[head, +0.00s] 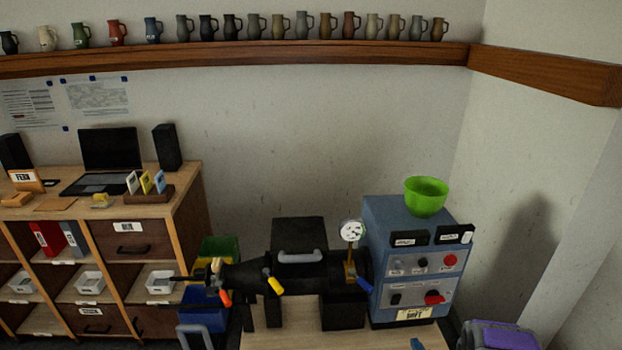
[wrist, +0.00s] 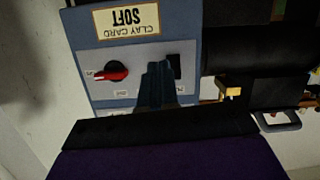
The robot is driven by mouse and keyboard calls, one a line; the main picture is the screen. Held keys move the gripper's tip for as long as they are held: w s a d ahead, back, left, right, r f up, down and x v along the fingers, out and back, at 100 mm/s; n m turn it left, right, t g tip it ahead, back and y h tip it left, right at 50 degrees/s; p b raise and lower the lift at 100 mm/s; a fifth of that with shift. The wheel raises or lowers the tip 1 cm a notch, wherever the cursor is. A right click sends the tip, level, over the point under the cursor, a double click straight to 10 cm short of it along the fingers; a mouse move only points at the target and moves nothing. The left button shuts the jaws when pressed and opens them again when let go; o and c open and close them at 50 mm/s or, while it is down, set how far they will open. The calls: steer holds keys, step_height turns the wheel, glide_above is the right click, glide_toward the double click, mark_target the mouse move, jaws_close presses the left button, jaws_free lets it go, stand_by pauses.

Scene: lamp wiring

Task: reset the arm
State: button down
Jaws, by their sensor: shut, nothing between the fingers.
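My gripper shows in the wrist view (wrist: 160,84) as two blue-grey fingers pressed together, with nothing between them. Its black and purple body fills the bottom of that view. The fingers appear in front of the blue control box (wrist: 75,35), which shows upside down there, and they overlap its lower panel between a red knob (wrist: 118,70) and a black switch. I cannot tell how far they are from the panel. In the head view, a blue fingertip (head: 417,344) just shows at the bottom edge, and part of my purple wrist is at the bottom right.
The control box (head: 410,220) carries a green bowl (head: 426,196) on top. A black machine with a dial gauge (head: 351,231) stands left of it on a wooden table. A shelf unit (head: 180,190) stands at the left. A wall meets the corner at the right. Mugs line a high shelf.

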steer(key=s+d+r+m+g+h, duration=0.1)
steer(key=s+r+g+h, duration=0.3)
steer(key=r, duration=0.6)
steer(key=s+r+g, duration=0.2)
steer(key=r+g, duration=0.3)
steer(key=r, duration=0.5)
steer(key=s+a+r+g+y, duration=0.1)
steer(key=s+a+r, duration=0.4)
steer(key=s, duration=0.6)
steer(key=s+a+r+g+y, duration=0.1)
steer(key=s+a+r+g, duration=0.3)
steer(key=s+a, duration=0.5)
steer(key=s+a+r+g+y, duration=0.1)
steer(key=s+a+r+g, duration=0.2)
steer(key=s, duration=1.1)
steer(key=a+r, duration=0.3)
steer(key=a, duration=0.1)
steer(key=shift+s+a, duration=0.35)
steer(key=shift+s, duration=0.05)
steer(key=shift+r, duration=0.1)
